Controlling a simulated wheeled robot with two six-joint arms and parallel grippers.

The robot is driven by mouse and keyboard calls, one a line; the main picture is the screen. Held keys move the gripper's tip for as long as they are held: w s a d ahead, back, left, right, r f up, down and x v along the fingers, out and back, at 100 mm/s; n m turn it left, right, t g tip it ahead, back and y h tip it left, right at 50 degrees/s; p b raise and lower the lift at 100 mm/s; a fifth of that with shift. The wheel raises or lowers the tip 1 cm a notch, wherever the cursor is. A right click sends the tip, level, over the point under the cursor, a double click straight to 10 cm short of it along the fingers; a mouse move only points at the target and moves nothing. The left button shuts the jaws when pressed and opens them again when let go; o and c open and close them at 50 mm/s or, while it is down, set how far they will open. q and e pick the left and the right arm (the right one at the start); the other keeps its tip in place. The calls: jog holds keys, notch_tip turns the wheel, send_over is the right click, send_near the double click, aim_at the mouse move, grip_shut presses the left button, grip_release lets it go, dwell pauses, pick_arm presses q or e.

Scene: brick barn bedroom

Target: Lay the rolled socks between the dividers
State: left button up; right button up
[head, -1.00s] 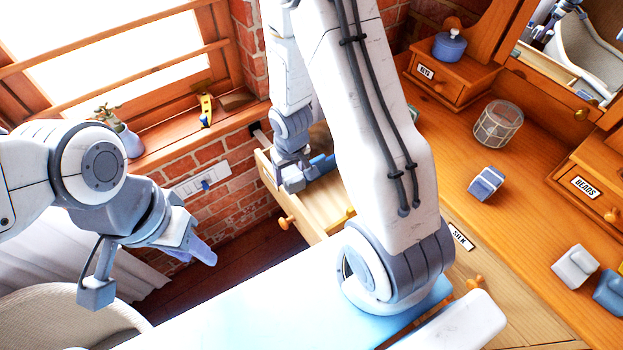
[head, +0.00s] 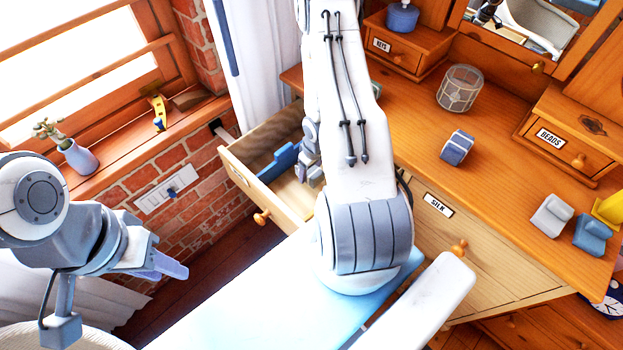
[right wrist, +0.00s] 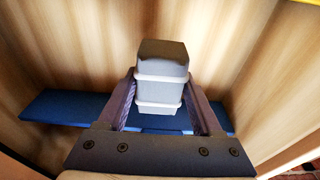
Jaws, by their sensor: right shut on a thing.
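The open drawer (head: 233,160) of pale wood has a blue divider (head: 281,162) standing across it. My right gripper (head: 309,172) is low at the drawer, to the right of that divider, partly hidden by my right arm. In the right wrist view it is shut on a grey sock roll (right wrist: 160,72) with pale bands, held between both fingers. The blue divider (right wrist: 65,107) lies behind and below the roll there, with wooden drawer walls around. Whether the roll touches the drawer floor is unclear. My left gripper (head: 163,266) is empty, away from the drawer.
On the dresser top lie a blue-and-white roll (head: 457,147), a grey roll (head: 552,215) and a blue roll (head: 592,236). A glass jar (head: 460,88) stands farther back. A vase (head: 77,157) stands on the windowsill. The brick wall flanks the drawer's left.

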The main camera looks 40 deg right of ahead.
notch_tip(320, 180, down, 4)
jog(key=shift+f, duration=0.1)
jog(key=shift+f, duration=0.15)
jog(key=o, duration=1.4)
